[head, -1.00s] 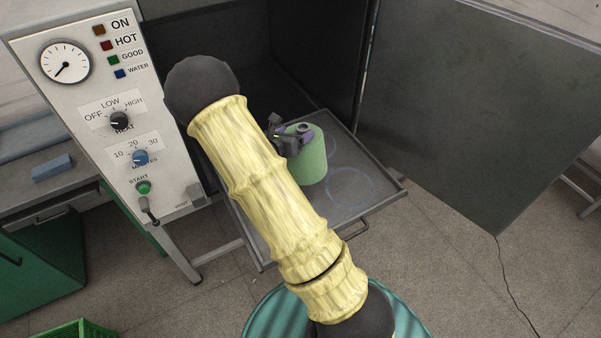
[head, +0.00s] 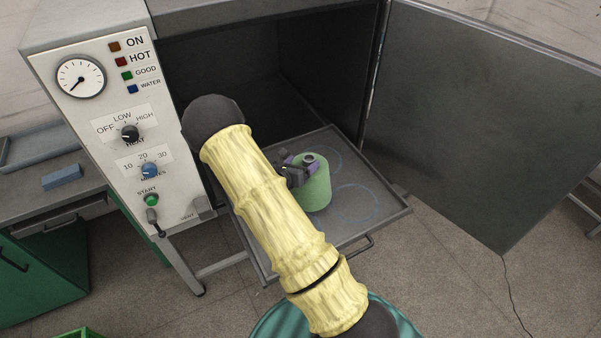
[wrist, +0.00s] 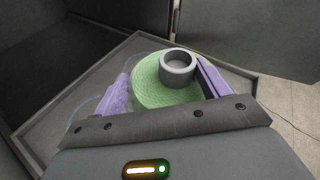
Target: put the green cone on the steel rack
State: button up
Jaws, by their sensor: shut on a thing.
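The green cone (head: 315,190) is upright at the pulled-out grey tray in front of the open chamber, with a grey tube end at its top. My gripper (head: 303,168) is at the upper part of the cone. In the wrist view the green cone (wrist: 152,90) sits between my two purple fingers (wrist: 165,88), which are shut on it. I cannot tell whether its base touches the tray. My sleeved arm hides the left part of the tray. I cannot make out a steel rack for certain apart from this tray.
The tray (head: 385,222) has ring marks and free room right of the cone. The open door (head: 480,120) stands at the right. The control panel (head: 125,130) stands at the left, with a blue block (head: 61,176) on the bench beyond it.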

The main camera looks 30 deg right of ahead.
jog(key=shift+f+p, duration=0.45)
jog(key=shift+f, duration=1.55)
jog(key=o, duration=2.1)
jog(key=shift+s, duration=0.1)
jog(key=b+v, duration=0.2)
jog(key=v, duration=1)
jog(key=shift+b, duration=0.35)
jog(key=shift+f, duration=0.1)
